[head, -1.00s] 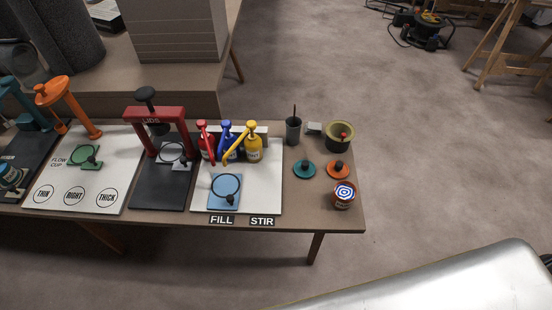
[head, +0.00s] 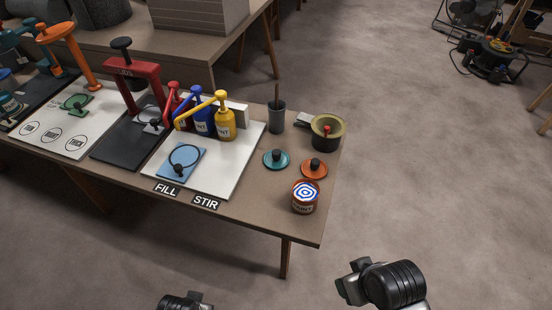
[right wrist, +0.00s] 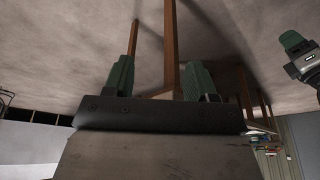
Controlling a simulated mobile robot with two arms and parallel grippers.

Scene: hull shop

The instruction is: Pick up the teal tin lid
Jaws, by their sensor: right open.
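The teal tin lid (head: 276,159) lies flat near the right end of the bench, black knob up, in the head view. An orange lid (head: 314,170) lies just right of it. A paint tin (head: 305,197) with a blue-and-white ringed top stands in front of them. My right gripper (right wrist: 163,68) is open and empty in the right wrist view, with two green fingers apart. In the head view, dark parts of my arms show at the bottom edge, in front of the bench and away from the lid. A green-tipped part, seemingly my left gripper (right wrist: 300,48), is cut off at the right wrist view's edge.
A dark cup (head: 277,118) with a stick and an olive-rimmed pot (head: 327,132) stand behind the lids. Pump bottles, including a yellow one (head: 226,124), stand left on a white board (head: 233,160). The floor right of the bench is clear nearby.

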